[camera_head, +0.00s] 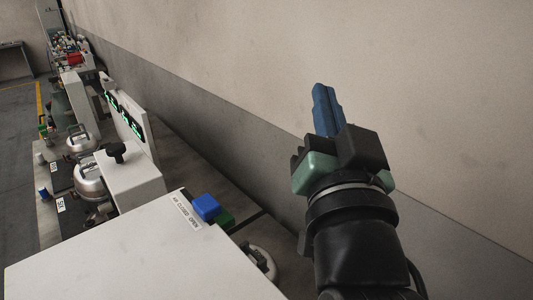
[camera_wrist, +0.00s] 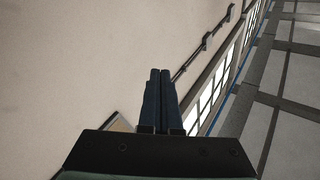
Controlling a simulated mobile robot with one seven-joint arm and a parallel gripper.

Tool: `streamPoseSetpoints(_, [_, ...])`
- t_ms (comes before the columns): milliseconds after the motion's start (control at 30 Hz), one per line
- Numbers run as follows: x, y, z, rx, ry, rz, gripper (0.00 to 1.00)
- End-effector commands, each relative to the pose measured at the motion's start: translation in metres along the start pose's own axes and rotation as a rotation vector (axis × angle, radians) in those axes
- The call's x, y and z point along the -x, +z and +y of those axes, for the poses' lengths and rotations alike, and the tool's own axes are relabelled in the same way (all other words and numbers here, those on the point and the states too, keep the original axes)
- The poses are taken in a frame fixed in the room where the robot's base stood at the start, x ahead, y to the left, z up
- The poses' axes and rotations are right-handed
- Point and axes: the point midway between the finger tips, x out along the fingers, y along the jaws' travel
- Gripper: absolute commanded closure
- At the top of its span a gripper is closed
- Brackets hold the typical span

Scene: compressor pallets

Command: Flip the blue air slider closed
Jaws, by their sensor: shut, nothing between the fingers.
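The blue air slider (camera_head: 206,207) is a small blue block at the far edge of a white box top, beside a printed label (camera_head: 186,210) with the words air, closed and open. A green block (camera_head: 225,219) sits right next to it. My gripper (camera_head: 321,88) is up and to the right of the slider, well apart from it, in front of the bare wall. Its blue fingers are together and empty. In the wrist view the fingers (camera_wrist: 160,75) lie side by side and point at the wall; the slider is not in that view.
The white box (camera_head: 110,255) fills the lower left. Behind it stand a white housing with a black knob (camera_head: 116,152), a panel with green digits (camera_head: 124,115) and silver tanks (camera_head: 91,180). A round metal part (camera_head: 262,262) lies right of the box. The wall (camera_head: 300,60) runs along the right.

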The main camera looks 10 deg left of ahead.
Motion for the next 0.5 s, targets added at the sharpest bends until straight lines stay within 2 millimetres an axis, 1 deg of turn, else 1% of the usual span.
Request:
streamPoseSetpoints(33, [-0.006,0.027,0.012,-0.133,0.011,-0.157,1.0])
streamPoseSetpoints(67, [-0.004,0.049,0.018,-0.219,0.013,-0.247,1.0])
streamPoseSetpoints(100, [0.003,0.077,0.022,-0.335,0.015,-0.361,1.0])
streamPoseSetpoints(167, [0.019,0.113,0.026,-0.505,0.022,-0.513,1.0])
streamPoseSetpoints(200, [0.032,0.132,0.026,-0.612,0.027,-0.603,1.0])
streamPoseSetpoints(300, [0.065,0.166,0.021,-0.844,0.033,-0.782,1.0])
streamPoseSetpoints(400, [0.092,0.182,0.014,-1.007,0.031,-0.894,1.0])
streamPoseSetpoints(500, [0.107,0.189,0.01,-1.098,0.025,-0.952,1.0])
